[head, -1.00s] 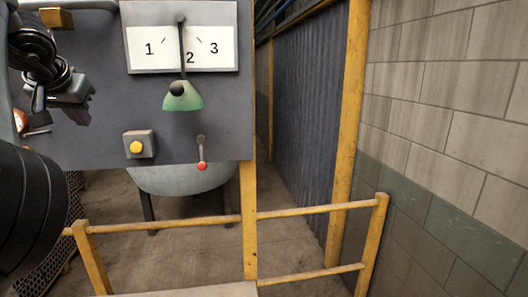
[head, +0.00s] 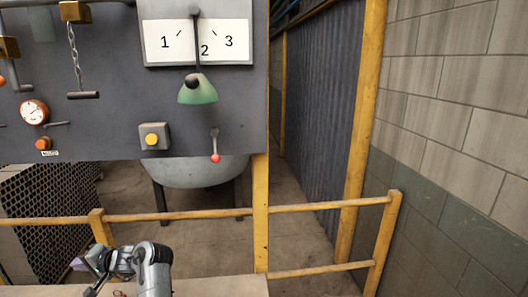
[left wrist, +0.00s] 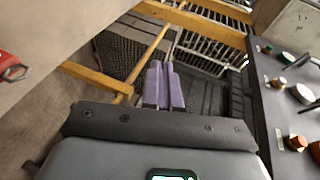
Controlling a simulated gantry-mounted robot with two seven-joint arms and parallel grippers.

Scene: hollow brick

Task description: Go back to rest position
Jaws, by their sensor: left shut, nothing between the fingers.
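My left gripper (head: 79,264) is low at the bottom left of the head view, below the panel and close to the ledge. In the left wrist view its two purple fingers (left wrist: 163,86) lie side by side, shut, with nothing between them. It is apart from the control panel (head: 110,120). My right gripper is in neither view.
The panel carries a 1-2-3 dial with a green handle (head: 198,90), a yellow button (head: 152,139), a red-tipped lever (head: 215,147), a hanging chain (head: 75,45) and a gauge (head: 34,112). A yellow railing (head: 180,215) runs below. A pale ledge (head: 220,287) is nearest.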

